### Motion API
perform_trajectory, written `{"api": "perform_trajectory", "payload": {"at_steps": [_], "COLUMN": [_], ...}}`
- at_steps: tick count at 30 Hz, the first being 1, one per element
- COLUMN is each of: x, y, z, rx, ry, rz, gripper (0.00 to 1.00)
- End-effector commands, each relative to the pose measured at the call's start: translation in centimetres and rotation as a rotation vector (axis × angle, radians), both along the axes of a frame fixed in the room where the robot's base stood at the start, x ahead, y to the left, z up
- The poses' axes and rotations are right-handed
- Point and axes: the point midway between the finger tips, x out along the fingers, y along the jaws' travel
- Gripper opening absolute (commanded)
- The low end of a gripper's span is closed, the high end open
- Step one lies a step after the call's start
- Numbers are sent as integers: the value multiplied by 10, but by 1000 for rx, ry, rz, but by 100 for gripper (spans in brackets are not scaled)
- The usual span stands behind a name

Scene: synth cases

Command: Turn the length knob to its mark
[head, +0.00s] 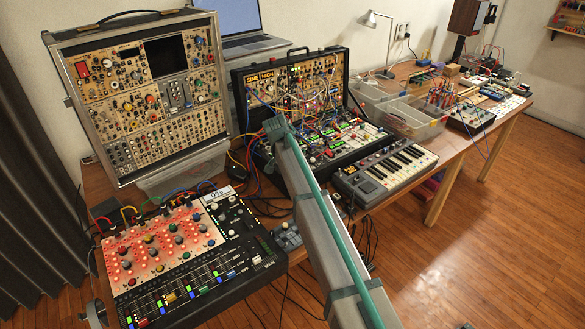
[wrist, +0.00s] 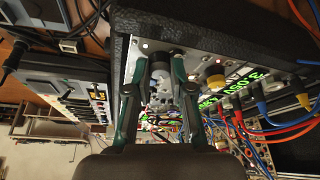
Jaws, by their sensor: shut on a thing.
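In the wrist view my gripper (wrist: 158,60) is closed around a grey-black knob (wrist: 160,76) on a light metal panel (wrist: 142,48), one finger on each side. The knob's lettering and any mark around it cannot be read, so I cannot confirm from print that it is the length knob. A yellow-topped knob (wrist: 215,78) and a lit green number display (wrist: 243,84) are on the panel to the right. In the head view my arm reaches to the open black synth case (head: 237,100); the fingers and the held knob are hidden there.
Blue, red and orange patch cables (wrist: 272,108) hang close to the right of my gripper. A small keyboard (head: 385,170) stands right of the case, and a red-lit mixer panel (head: 165,240) stands front left. A tall synth case (head: 140,90) is behind.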

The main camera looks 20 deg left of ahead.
Motion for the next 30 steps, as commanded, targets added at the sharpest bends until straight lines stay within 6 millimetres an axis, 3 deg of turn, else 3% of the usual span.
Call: {"api": "perform_trajectory", "payload": {"at_steps": [21, 22, 24, 26, 30], "x": [0, 0, 0, 0, 0], "y": [1, 1, 1, 1, 1], "z": [0, 0, 0, 0, 0], "rx": [2, 2, 2, 1, 1], "ry": [1, 1, 1, 1, 1], "rz": [-87, -87, -87, -86, -86], "gripper": [0, 24, 35, 45, 46]}}
